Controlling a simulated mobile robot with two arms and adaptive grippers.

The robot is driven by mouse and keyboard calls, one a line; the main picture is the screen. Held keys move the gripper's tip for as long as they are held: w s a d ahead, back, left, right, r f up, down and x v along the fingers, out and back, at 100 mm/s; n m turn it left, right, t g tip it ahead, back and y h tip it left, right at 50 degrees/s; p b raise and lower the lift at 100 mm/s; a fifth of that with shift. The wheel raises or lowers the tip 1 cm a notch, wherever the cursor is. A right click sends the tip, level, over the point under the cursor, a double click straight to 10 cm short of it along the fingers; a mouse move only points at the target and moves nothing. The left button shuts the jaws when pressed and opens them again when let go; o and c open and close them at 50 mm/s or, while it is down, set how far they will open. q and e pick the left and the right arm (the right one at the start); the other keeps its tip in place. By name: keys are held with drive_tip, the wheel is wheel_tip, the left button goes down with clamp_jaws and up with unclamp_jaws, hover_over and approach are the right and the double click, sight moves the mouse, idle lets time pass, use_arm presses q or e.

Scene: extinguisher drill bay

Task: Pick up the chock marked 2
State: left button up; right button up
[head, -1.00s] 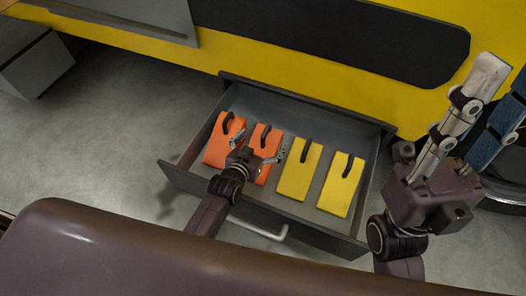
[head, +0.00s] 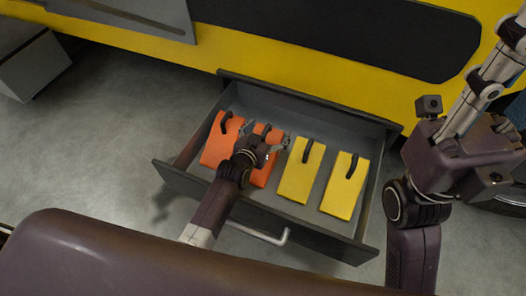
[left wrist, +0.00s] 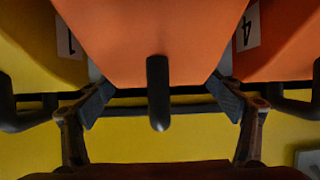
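Four-slot row in the open grey drawer (head: 315,231): two orange chocks on the left, two yellow on the right, each with a black handle. My left gripper (head: 264,143) is open over the second orange chock (head: 261,172) and partly hides it. In the left wrist view that orange chock (left wrist: 160,40) lies between the open fingers, its black handle (left wrist: 158,92) between them. No number shows on it. There a yellow chock (left wrist: 35,45) marked 1 is on the left and an orange chock (left wrist: 275,45) marked 4 on the right. No 2 is readable. My right gripper is outside the frames.
The outer orange chock (head: 219,146), near yellow chock (head: 300,178) and far yellow chock (head: 342,192) stand close beside it. The drawer's front has a light handle (head: 258,233). A yellow body with a black panel (head: 350,38) rises behind. Grey floor (head: 90,130) is clear at left.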

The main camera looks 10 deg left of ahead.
use_arm(q)
drive_tip(key=c, duration=1.8)
drive_tip(key=shift+r, duration=0.15)
